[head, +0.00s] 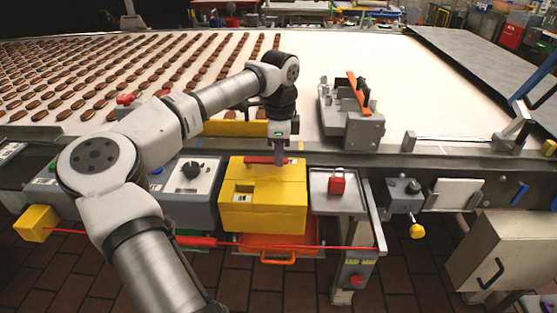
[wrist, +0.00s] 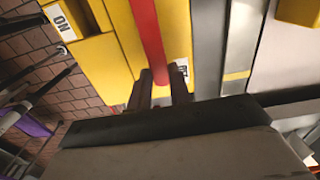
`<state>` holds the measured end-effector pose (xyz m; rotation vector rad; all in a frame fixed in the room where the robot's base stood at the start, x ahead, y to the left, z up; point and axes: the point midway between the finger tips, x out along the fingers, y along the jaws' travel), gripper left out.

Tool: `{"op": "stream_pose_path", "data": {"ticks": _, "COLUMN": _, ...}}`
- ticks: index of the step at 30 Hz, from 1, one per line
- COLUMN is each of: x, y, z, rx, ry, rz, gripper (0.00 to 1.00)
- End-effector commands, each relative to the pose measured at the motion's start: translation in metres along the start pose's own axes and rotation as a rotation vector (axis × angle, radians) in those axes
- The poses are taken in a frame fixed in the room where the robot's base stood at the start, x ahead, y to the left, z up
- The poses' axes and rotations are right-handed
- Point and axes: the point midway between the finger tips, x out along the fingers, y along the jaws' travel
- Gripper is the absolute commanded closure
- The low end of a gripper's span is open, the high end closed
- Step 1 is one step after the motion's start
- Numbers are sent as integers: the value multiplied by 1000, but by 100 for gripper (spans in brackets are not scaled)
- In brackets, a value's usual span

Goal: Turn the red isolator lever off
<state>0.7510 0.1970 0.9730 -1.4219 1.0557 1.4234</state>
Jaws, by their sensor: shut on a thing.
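The yellow isolator box (head: 280,198) sits at the front edge of the conveyor, in the middle of the head view. Its red lever (head: 258,160) lies roughly level across the upper part of the box. My gripper (head: 281,158) reaches down to the lever's right part. In the wrist view, my gripper's dark fingers (wrist: 160,92) stand on either side of the red lever (wrist: 148,35) and are shut on it. A white ON label (wrist: 60,22) shows on the box at upper left. Another label (wrist: 182,68) is partly hidden by a finger.
A small tray (head: 325,204) with a red padlock (head: 337,184) stands just right of the box. A grey control box (head: 192,178) with a black knob is to its left. An orange handle (head: 276,257) and a red cord (head: 345,247) are below. The conveyor belt (head: 430,110) lies behind.

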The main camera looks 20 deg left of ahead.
Motion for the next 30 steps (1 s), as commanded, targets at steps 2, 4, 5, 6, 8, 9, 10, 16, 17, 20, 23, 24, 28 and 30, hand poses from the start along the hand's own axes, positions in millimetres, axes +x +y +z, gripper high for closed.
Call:
{"op": "stream_pose_path", "data": {"ticks": 2, "x": -1, "y": -1, "z": 0, "rx": -5, "ry": 0, "rz": -3, "gripper": 100}}
{"op": "stream_pose_path", "data": {"ticks": 4, "x": -1, "y": -1, "z": 0, "rx": -5, "ry": 1, "rz": -3, "gripper": 100}}
{"op": "stream_pose_path", "data": {"ticks": 5, "x": -1, "y": -1, "z": 0, "rx": -5, "ry": 1, "rz": -3, "gripper": 100}}
{"op": "stream_pose_path", "data": {"ticks": 6, "x": -1, "y": -1, "z": 1, "rx": -5, "ry": 1, "rz": -4, "gripper": 100}}
{"op": "stream_pose_path", "data": {"ticks": 8, "x": -1, "y": -1, "z": 1, "rx": -5, "ry": 1, "rz": -4, "gripper": 74}}
{"op": "stream_pose_path", "data": {"ticks": 9, "x": -1, "y": -1, "z": 1, "rx": -4, "ry": 1, "rz": -4, "gripper": 68}}
{"op": "stream_pose_path", "data": {"ticks": 10, "x": -1, "y": -1, "z": 0, "rx": -4, "ry": 1, "rz": -4, "gripper": 65}}
{"op": "stream_pose_path", "data": {"ticks": 16, "x": -1, "y": 0, "z": 0, "rx": -2, "ry": 1, "rz": -2, "gripper": 58}}
{"op": "stream_pose_path", "data": {"ticks": 17, "x": -1, "y": 0, "z": 0, "rx": -2, "ry": 1, "rz": -2, "gripper": 58}}
{"op": "stream_pose_path", "data": {"ticks": 20, "x": -1, "y": 0, "z": 0, "rx": -2, "ry": 1, "rz": -2, "gripper": 58}}
{"op": "stream_pose_path", "data": {"ticks": 23, "x": -7, "y": -1, "z": 0, "rx": -2, "ry": 0, "rz": -3, "gripper": 58}}
{"op": "stream_pose_path", "data": {"ticks": 24, "x": -11, "y": -1, "z": 0, "rx": -2, "ry": 0, "rz": -4, "gripper": 58}}
{"op": "stream_pose_path", "data": {"ticks": 28, "x": -34, "y": -1, "z": 0, "rx": -3, "ry": -1, "rz": -6, "gripper": 58}}
{"op": "stream_pose_path", "data": {"ticks": 30, "x": -51, "y": -1, "z": 0, "rx": -3, "ry": -2, "rz": -6, "gripper": 58}}
